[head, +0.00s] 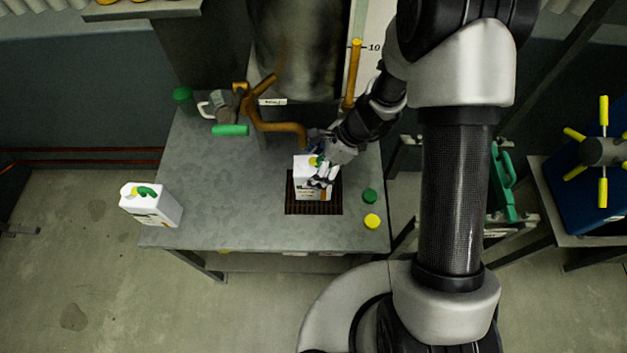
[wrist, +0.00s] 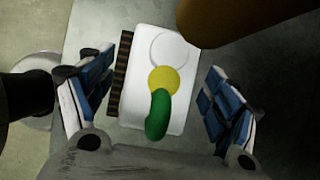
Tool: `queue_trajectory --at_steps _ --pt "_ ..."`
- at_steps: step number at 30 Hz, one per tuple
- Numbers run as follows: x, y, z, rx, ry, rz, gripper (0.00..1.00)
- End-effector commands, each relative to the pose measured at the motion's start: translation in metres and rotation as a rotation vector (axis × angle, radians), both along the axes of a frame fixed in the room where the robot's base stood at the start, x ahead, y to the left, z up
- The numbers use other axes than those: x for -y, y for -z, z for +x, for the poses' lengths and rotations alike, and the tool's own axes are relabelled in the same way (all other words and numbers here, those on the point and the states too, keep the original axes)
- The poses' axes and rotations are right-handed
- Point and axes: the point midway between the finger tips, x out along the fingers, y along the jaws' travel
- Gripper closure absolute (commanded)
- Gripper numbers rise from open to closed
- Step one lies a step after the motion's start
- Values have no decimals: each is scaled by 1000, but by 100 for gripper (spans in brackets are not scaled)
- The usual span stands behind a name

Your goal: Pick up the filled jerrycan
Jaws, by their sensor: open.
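A white jerrycan (head: 303,186) stands on the dark grate (head: 328,208) of the metal table, below the tank. In the wrist view the jerrycan (wrist: 185,112) shows from above, with a yellow cap (wrist: 163,80), a green handle (wrist: 158,115) and a pale round mark. My gripper (head: 320,172) is over the jerrycan's top. In the wrist view my gripper (wrist: 155,105) is open, with one blue-padded finger on each side of the jerrycan and gaps between. A second white jerrycan (head: 155,209) with a green handle is at the table's left edge. Fill levels cannot be seen.
A tank (head: 298,45) with a brown pipe (head: 280,128) stands behind the grate; a brown shape also covers the wrist view's upper right. A green cap (head: 369,196) and a yellow cap (head: 372,221) lie right of the grate. The table (head: 235,195) is clear left of it.

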Motion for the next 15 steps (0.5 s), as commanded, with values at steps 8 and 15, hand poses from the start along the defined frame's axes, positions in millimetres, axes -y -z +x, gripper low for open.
queue_trajectory --at_steps 8,15 --pt "-3 5 1 1 0 0 18" --pt "-3 5 1 1 0 0 34"
